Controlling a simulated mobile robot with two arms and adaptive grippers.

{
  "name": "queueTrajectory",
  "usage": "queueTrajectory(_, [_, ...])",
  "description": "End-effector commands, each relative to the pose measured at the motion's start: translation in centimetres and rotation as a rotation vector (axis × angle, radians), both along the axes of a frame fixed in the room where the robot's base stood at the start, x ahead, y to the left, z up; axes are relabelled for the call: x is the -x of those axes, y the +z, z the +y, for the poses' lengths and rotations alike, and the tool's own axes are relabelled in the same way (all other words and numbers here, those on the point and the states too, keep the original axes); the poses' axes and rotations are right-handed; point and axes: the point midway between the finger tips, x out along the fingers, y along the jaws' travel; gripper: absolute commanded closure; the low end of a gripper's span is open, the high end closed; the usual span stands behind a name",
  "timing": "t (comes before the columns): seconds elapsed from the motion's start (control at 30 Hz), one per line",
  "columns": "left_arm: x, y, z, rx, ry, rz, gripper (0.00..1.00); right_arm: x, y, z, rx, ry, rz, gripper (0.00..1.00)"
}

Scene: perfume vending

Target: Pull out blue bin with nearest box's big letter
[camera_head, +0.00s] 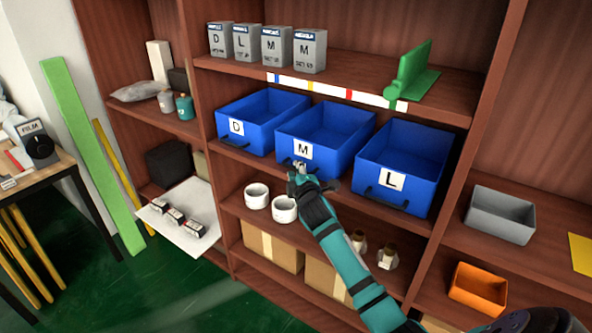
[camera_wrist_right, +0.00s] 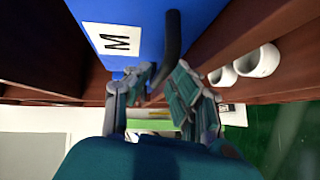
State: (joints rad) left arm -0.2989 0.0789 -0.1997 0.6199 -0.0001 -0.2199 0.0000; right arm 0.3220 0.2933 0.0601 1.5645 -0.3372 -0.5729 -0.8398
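Three blue bins stand in a row on the middle shelf: bin D (camera_head: 258,117), bin M (camera_head: 335,127) and bin L (camera_head: 411,158). Each has a white letter label and a dark front handle. Four grey boxes stand on the shelf above, with big letters D (camera_head: 221,40), L (camera_head: 246,43), M (camera_head: 275,47) and M (camera_head: 310,51) from left to right. My right gripper (camera_head: 300,172) is at the front of bin M, below its label. In the right wrist view its fingers (camera_wrist_right: 164,84) are partly open, with the dark handle (camera_wrist_right: 173,45) between them. My left gripper is out of view.
White rolls (camera_head: 284,209) and glass bottles (camera_head: 388,257) sit on the shelf below, with cardboard boxes (camera_head: 272,247) under them. A green stand (camera_head: 410,75) is above bin L. A grey tray (camera_head: 500,216) and an orange bin (camera_head: 478,290) are at right.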

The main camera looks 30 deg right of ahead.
Motion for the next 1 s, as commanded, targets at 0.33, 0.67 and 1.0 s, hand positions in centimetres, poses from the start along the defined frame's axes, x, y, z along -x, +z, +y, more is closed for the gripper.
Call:
queueTrajectory(0.33, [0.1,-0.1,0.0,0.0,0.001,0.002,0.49,-1.8,-0.3,-0.7,0.0,0.001,0.001,0.79])
queueTrajectory(0.67, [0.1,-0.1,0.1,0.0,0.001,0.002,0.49,-1.7,-0.3,-0.7,0.0,0.001,0.0,1.0])
queueTrajectory(1.0, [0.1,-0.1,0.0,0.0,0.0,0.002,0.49,-1.7,-0.2,-0.7,-0.001,0.001,-0.001,1.0])
